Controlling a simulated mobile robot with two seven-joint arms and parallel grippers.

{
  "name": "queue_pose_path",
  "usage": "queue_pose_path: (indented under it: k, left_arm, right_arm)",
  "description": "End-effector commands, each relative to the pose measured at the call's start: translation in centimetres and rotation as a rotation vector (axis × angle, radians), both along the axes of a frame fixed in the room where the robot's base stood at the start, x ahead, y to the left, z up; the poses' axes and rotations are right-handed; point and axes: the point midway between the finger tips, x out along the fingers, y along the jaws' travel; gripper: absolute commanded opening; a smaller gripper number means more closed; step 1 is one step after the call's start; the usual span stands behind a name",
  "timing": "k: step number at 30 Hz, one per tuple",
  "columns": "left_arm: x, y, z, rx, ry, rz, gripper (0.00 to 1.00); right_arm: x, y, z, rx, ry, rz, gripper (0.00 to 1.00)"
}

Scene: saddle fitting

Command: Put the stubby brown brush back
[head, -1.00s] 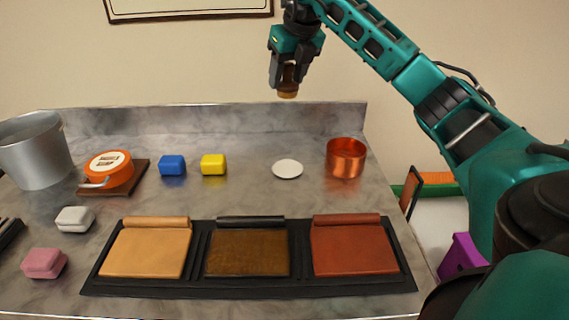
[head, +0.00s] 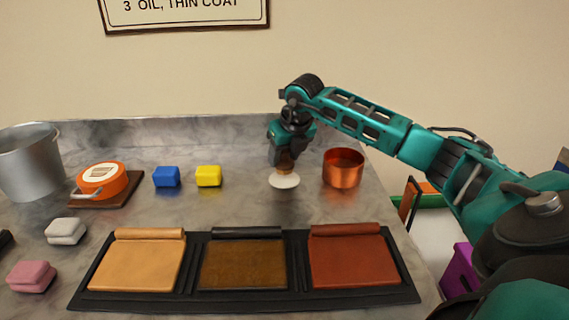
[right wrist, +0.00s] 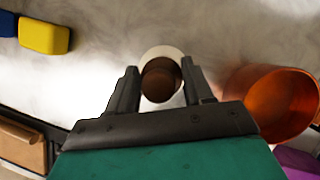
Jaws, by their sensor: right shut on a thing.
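The stubby brown brush (head: 285,165) is held upright in my right gripper (head: 284,158). Its lower end is at the white round dish (head: 284,182); I cannot tell whether it touches. In the right wrist view the brush (right wrist: 161,79) sits between the two fingers of the gripper (right wrist: 160,88), with the white dish (right wrist: 162,53) showing as a rim behind it. My left gripper is not in view.
A copper pot (head: 343,168) stands just right of the dish. Yellow (head: 208,176) and blue (head: 166,177) blocks lie to the left. A black tray (head: 193,262) with three leather-like panels lies in front. Counter between the dish and tray is clear.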

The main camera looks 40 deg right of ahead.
Motion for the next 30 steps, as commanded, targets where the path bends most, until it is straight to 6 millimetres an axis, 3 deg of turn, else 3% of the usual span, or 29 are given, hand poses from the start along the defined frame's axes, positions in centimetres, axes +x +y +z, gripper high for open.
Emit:
queue_pose_path:
  k: [4, 15, 16, 18, 23, 30]
  left_arm:
    - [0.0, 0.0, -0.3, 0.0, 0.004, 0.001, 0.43]
    - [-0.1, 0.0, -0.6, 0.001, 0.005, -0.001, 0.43]
    - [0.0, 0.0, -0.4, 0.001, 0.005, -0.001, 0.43]
    - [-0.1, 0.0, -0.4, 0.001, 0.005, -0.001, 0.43]
    - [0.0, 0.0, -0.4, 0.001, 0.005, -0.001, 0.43]
    - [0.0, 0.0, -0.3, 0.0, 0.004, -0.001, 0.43]
  right_arm:
    - [0.0, 0.0, -2.3, 0.0, 0.002, 0.0, 0.27]
    - [0.0, 0.0, -2.8, 0.0, 0.0, 0.0, 0.27]
    - [0.0, 0.0, -2.7, 0.0, 0.0, 0.0, 0.54]
    - [0.0, 0.0, -2.7, 0.0, 0.0, 0.0, 0.61]
    - [0.0, 0.0, -2.7, 0.0, 0.001, 0.0, 0.76]
    - [0.0, 0.0, -2.6, 0.0, 0.001, 0.0, 0.77]
